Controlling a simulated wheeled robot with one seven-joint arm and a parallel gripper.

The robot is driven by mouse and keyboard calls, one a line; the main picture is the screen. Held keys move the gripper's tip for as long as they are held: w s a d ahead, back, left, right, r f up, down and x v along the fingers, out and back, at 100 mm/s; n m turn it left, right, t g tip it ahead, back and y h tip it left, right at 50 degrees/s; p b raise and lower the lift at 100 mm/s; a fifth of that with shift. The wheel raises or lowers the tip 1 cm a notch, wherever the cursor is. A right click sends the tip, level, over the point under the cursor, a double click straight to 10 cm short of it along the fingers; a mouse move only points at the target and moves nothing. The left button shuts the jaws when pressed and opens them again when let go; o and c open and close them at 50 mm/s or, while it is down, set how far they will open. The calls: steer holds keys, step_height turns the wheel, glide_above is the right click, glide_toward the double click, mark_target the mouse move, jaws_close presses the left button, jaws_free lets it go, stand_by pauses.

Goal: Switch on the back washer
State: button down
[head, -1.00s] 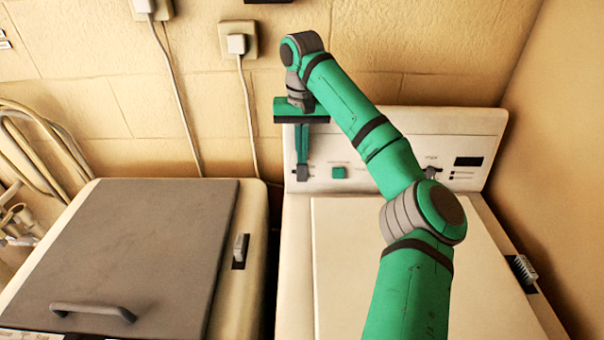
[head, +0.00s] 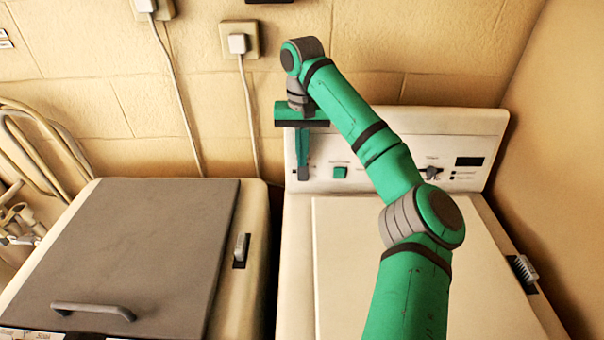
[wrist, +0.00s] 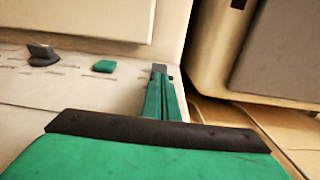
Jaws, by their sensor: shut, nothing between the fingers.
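The white washer (head: 400,250) stands on the right in the head view, with an upright control panel (head: 385,150) at its back. The tips may touch the panel; I cannot tell.
A second machine (head: 250,215) with a grey lid (head: 130,250) stands to the left, across a narrow gap. Plugs and cables (head: 246,110) hang on the wall behind. A wall closes off the right side.

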steer(key=shift+d+f, duration=0.1)
steer(key=shift+f, duration=0.05)
steer(key=shift+d+r, duration=0.15)
steer(key=shift+r, duration=0.65)
steer(key=shift+a+r, duration=0.2)
steer(key=shift+r, duration=2.55)
steer(key=shift+w, duration=0.1)
